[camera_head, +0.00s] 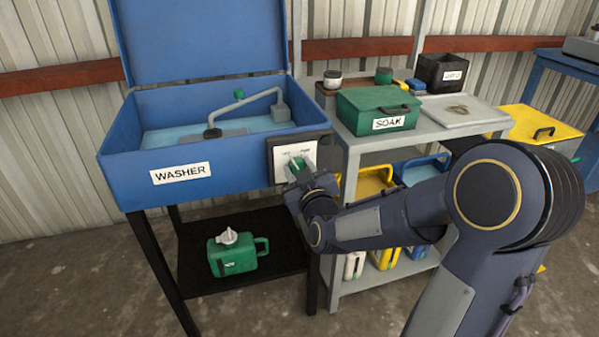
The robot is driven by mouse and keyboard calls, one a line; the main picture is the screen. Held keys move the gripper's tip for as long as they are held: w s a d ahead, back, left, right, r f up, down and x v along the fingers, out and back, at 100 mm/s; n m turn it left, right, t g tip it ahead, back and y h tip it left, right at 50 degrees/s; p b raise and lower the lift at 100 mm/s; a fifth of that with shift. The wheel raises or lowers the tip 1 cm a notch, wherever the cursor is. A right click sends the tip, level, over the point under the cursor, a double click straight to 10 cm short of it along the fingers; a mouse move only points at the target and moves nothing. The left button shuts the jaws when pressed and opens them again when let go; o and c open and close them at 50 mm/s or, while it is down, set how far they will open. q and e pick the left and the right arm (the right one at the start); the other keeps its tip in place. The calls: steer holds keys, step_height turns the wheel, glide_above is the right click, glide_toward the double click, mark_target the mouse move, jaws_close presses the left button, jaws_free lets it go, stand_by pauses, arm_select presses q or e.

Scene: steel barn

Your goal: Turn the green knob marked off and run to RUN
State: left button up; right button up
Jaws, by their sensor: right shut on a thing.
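The green knob (297,164) sits on a white plate (282,158) with a dark frame, on the front right of the blue washer (222,163). Small markings stand above the knob; they are too small to read surely. My right gripper (298,174) is at the knob and shut on it, its arm coming in from the right. The gripper covers the lower right of the plate and part of the knob, so the knob's exact angle is hard to tell. My left gripper is not in view.
The washer's lid (200,40) stands open. A green jug (237,253) stands on the black shelf below. To the right, a grey bench (350,140) carries a green SOAK box (378,110) and a metal tray (462,112). A yellow box (540,126) stands further right.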

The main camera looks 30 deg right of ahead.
steer(key=m+b, duration=0.3)
steer(key=shift+d+f, duration=0.1)
steer(key=shift+f, duration=0.15)
steer(key=m+b, duration=0.3)
steer(key=shift+m, duration=0.3)
steer(key=m+b, duration=0.3)
steer(key=m, duration=0.1)
steer(key=shift+r+m+b, duration=0.1)
steer(key=shift+m+b, duration=0.6)
steer(key=shift+m, duration=0.5)
steer(key=o, duration=1)
steer(key=shift+d+r, duration=0.1)
